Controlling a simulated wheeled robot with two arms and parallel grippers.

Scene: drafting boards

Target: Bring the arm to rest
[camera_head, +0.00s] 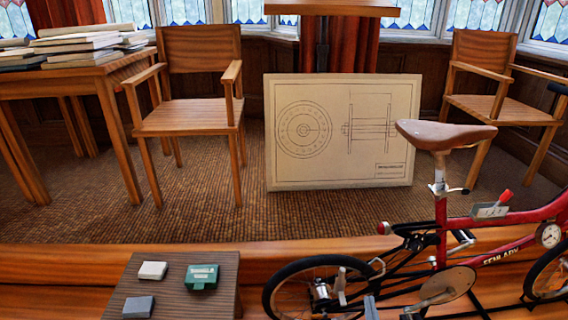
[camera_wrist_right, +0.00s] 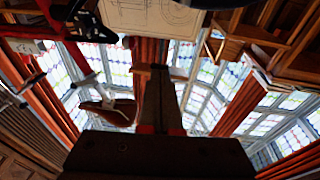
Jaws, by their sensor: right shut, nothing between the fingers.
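My right gripper (camera_wrist_right: 161,80) shows in the right wrist view as two dark fingers rising from a dark body. The fingers are together with nothing between them. That view is tilted steeply, with windows behind the fingers. In the head view I cannot clearly make out the right gripper against the dark bicycle parts at the bottom. My left gripper is in neither view.
A red bicycle (camera_head: 500,222) with a brown saddle (camera_head: 444,134) stands at the right. A low table (camera_head: 220,262) at the bottom left holds a green box (camera_head: 202,277), a white block (camera_head: 153,270) and a grey block (camera_head: 138,307). A drawing board (camera_head: 341,178) stands behind.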

